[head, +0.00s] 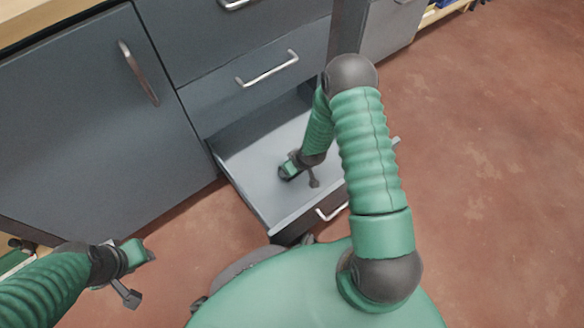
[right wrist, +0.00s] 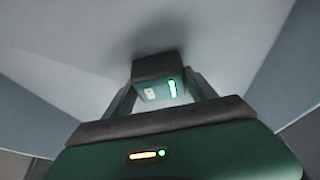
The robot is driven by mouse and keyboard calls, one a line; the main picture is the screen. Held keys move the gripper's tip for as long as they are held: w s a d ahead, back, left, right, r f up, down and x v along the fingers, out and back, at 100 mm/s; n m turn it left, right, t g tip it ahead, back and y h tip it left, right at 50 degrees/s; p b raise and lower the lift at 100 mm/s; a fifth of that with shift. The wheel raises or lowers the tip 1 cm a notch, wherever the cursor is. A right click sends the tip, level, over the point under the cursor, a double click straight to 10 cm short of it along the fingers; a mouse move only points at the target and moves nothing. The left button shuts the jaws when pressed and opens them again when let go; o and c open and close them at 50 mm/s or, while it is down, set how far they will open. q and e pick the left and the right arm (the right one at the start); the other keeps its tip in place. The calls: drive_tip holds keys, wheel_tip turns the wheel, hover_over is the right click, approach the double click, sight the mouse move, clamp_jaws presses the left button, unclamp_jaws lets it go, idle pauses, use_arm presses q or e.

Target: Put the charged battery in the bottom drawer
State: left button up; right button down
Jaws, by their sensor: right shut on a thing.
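The bottom drawer (head: 262,160) is pulled open and its grey floor shows. My right gripper (head: 287,172) reaches down inside the drawer, near its left part. In the right wrist view the right gripper (right wrist: 160,93) is shut on the battery (right wrist: 157,80), a dark block whose teal end bears a green light bar. The battery is close above or touching the drawer floor; I cannot tell which. In the head view the battery cannot be made out clearly at the gripper. My left gripper (head: 146,256) is outside the drawer at the lower left, and its fingers are too small to read.
A closed drawer (head: 265,85) with a silver handle is above the open one. A closed cabinet door (head: 85,120) stands to the left. The reddish floor (head: 490,180) on the right is clear. The open drawer's front handle (head: 331,213) faces my body.

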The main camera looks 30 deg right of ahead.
drive_tip(key=shift+f, duration=0.15)
drive_tip(key=shift+c, duration=1.4)
unclamp_jaws()
drive_tip(key=s+a+r+g+p, duration=0.1)
drive_tip(key=s+a+r+p, duration=0.2)
drive_tip(key=r, duration=1)
drive_tip(key=s+a+r+p, duration=0.1)
drive_tip(key=s+r+p, duration=0.25)
drive_tip(key=r, duration=0.85)
drive_tip(key=s+a+r+g, duration=0.1)
drive_tip(key=s+a+r, duration=0.4)
drive_tip(key=r, duration=0.3)
drive_tip(key=shift+s+a+m+p, duration=0.15)
drive_tip(key=shift+s+m+p, duration=0.2)
drive_tip(key=shift+s, duration=0.3)
